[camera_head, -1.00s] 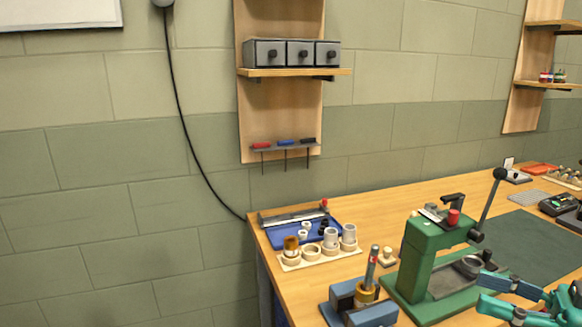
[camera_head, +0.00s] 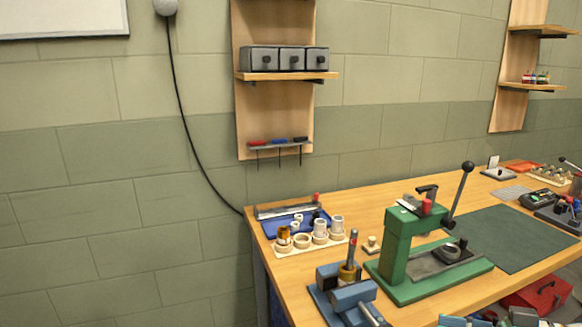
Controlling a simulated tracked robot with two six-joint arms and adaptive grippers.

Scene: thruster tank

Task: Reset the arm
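Only a small teal and grey part of my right gripper (camera_head: 480,319) shows at the bottom right edge, below the front of the workbench (camera_head: 340,200). The picture's edge cuts it off, so I cannot tell whether its fingers are open or shut. Nothing is seen held in it. My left gripper is not in view.
A green arbor press (camera_head: 398,250) with a raised lever stands on the bench. A blue vise (camera_head: 350,296) holds a brass-coloured piece at the front. A blue tray (camera_head: 270,232) and a ring holder (camera_head: 282,249) stand left. A red toolbox (camera_head: 540,298) is low right.

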